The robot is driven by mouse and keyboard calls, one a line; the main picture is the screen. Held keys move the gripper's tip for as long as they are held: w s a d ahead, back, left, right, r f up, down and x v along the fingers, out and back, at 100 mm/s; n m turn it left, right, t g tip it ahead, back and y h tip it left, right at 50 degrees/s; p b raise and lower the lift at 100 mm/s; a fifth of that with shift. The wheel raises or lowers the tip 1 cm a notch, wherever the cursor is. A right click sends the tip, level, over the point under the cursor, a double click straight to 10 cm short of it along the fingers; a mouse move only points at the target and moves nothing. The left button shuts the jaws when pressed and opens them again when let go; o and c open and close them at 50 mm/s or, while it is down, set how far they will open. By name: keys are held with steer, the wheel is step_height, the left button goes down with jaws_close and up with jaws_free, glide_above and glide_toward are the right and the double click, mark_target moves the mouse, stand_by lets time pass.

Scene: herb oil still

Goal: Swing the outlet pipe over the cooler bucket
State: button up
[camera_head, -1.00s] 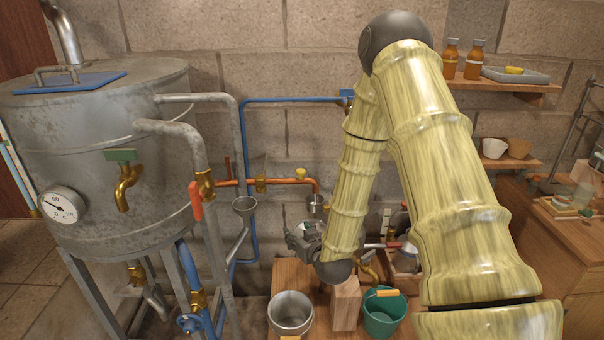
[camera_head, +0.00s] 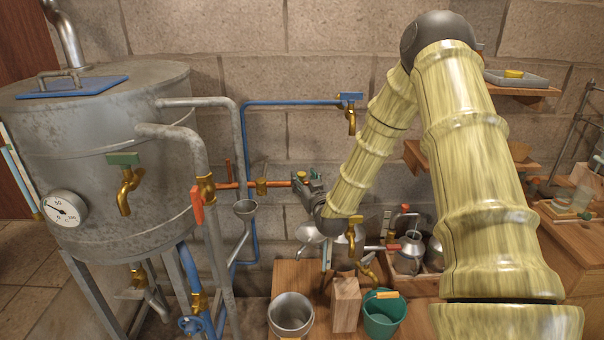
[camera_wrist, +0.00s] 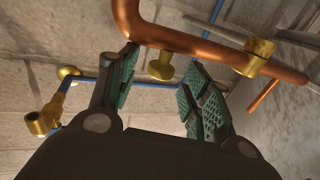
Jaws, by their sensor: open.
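The copper outlet pipe (camera_head: 280,184) runs right from a brass joint (camera_head: 262,186) along the wall. Its down-turned outlet end is hidden behind my gripper (camera_head: 307,184) in the head view. In the wrist view the pipe (camera_wrist: 185,38) crosses just past my fingertips (camera_wrist: 163,75), bending at the left. My gripper is open, its green pads apart, with nothing held. Contact with the pipe cannot be told. A brass knob (camera_wrist: 160,67) shows in the gap between the fingers. A grey bucket (camera_head: 291,316) and a green bucket (camera_head: 384,318) stand below; which is the cooler bucket is unclear.
A blue pipe with a brass tap (camera_head: 351,118) is above. A wooden block (camera_head: 345,305) stands between the buckets; metal cans (camera_head: 409,255) are behind.

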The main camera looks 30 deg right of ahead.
mark_target(303, 177)
steer(key=shift+x, duration=1.6)
steer(key=shift+c, duration=0.5)
jaws_close()
